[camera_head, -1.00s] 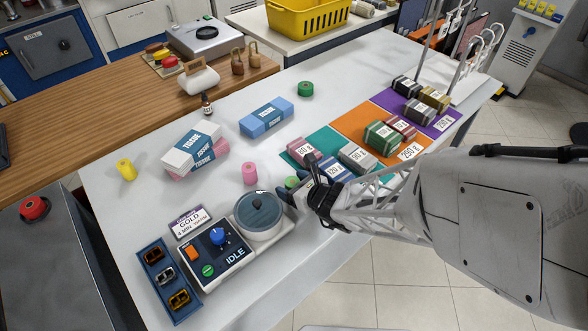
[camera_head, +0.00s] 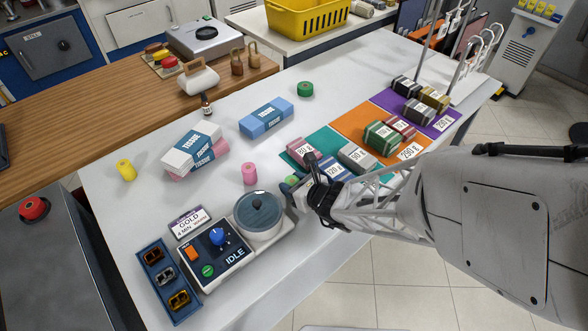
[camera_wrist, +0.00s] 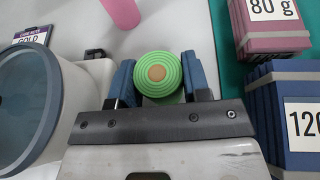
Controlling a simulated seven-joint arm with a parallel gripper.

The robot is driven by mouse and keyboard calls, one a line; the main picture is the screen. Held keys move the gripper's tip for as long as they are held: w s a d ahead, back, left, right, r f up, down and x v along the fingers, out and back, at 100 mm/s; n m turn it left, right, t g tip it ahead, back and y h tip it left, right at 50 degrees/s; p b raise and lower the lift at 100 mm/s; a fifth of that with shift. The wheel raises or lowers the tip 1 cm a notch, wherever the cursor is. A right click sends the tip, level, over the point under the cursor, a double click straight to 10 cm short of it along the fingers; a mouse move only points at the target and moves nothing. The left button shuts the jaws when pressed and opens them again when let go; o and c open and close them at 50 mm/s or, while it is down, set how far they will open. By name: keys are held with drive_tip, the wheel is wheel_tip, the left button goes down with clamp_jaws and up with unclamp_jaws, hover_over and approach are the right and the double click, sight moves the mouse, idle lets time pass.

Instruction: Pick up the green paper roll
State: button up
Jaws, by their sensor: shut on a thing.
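The green paper roll (camera_wrist: 158,73) stands between the two blue fingers of my gripper (camera_wrist: 160,82) in the wrist view, its ringed top and brown core facing the camera. The fingers press against both of its sides. In the head view my gripper (camera_head: 302,190) is low over the white table, between the pot and the coloured mats. Only a small green part of the roll (camera_head: 291,181) shows there; the rest is hidden behind my gripper. I cannot tell whether the roll's base touches the table.
A lidded pot (camera_head: 258,215) on a control unit (camera_head: 216,252) stands close left of my gripper. Labelled paper stacks (camera_head: 357,157) on coloured mats are close right. A pink roll (camera_head: 250,173) and a green roll (camera_head: 306,89) stand farther back. The table's middle is fairly clear.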

sight(293, 181)
drive_tip(key=shift+r, duration=0.7)
wheel_tip(293, 181, up, 2)
drive_tip(key=s+d, duration=0.2)
drive_tip(key=s, duration=0.3)
drive_tip(key=s+d, duration=0.2)
drive_tip(key=s, duration=0.2)
drive_tip(key=s+d+r, duration=0.1)
drive_tip(key=s+d, duration=0.1)
drive_tip(key=s, duration=0.3)
drive_tip(key=shift+s+d+r, duration=0.1)
drive_tip(key=shift+s+d, duration=0.2)
drive_tip(key=shift+w, duration=0.2)
